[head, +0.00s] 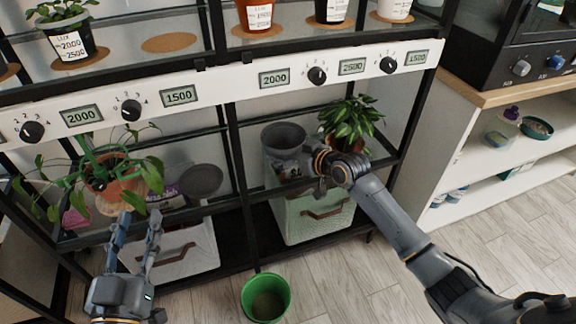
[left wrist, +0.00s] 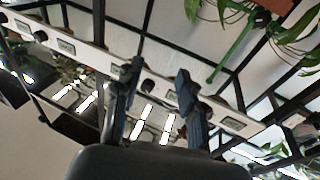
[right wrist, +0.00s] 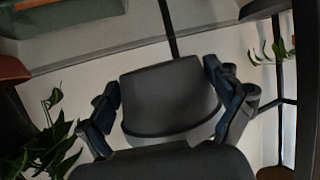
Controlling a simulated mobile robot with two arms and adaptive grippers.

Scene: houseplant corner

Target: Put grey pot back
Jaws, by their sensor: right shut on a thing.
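The grey pot (head: 283,134) is on the right half of the lower shelf level, its round rim facing up. My right gripper (head: 314,174) is shut on it from the right front. In the right wrist view the dark grey pot (right wrist: 170,98) fills the space between the two fingers. Its base and what lies under it are hidden. My left gripper (head: 136,232) is open and empty in front of the shelf's left half. Its two spread fingers also show in the left wrist view (left wrist: 158,95).
A leafy plant (head: 346,122) stands just right of the grey pot. A terracotta pot with a plant (head: 118,184) and a grey round item (head: 202,180) are at left. A pale green bin (head: 318,218) is below. A green bucket (head: 265,298) stands on the floor.

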